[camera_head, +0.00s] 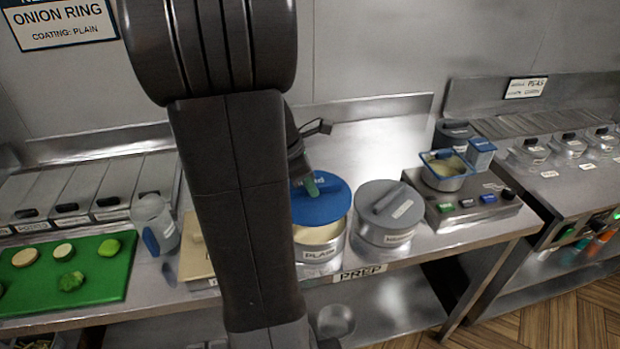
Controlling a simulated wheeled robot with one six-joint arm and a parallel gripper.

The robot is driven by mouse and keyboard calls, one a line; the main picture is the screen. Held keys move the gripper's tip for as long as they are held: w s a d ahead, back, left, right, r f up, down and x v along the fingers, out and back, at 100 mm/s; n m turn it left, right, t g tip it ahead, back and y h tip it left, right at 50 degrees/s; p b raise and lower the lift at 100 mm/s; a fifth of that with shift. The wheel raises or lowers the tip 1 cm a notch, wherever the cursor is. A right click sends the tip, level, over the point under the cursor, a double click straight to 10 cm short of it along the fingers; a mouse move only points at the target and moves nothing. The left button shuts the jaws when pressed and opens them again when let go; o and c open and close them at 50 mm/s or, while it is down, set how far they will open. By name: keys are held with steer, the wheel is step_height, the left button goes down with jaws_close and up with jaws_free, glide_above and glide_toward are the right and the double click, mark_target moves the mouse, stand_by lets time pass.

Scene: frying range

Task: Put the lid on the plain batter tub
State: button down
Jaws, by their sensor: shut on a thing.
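The plain batter tub (321,254), a round tub labelled PLAIN with cream-coloured batter showing, stands on the steel counter, just right of my arm. A round blue lid (328,208) is above the tub's top. Batter shows below the lid's near edge; I cannot tell whether the lid touches the rim. My gripper (309,186) is shut on the lid's handle from above. My arm hides the gripper's left side and part of the lid and tub.
A grey-lidded tub (388,235) stands close on the right. Further right is a control unit (470,208) bearing a blue-rimmed container (446,183). Left are a spray-type bottle (152,226), a green board (100,282) with food pieces, and lidded bins (75,197).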

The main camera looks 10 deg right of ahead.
mark_target(307, 194)
step_height(307, 194, down, 5)
steer(key=b, duration=0.4)
steer(key=shift+r, duration=0.15)
steer(key=shift+f+b, duration=0.5)
steer(key=shift+f, duration=0.3)
steer(key=shift+f, duration=0.3)
steer(key=c, duration=1.3)
jaws_free()
steer(key=v, duration=1.3)
steer(key=shift+r+p, duration=0.35)
steer(key=shift+r, duration=0.05)
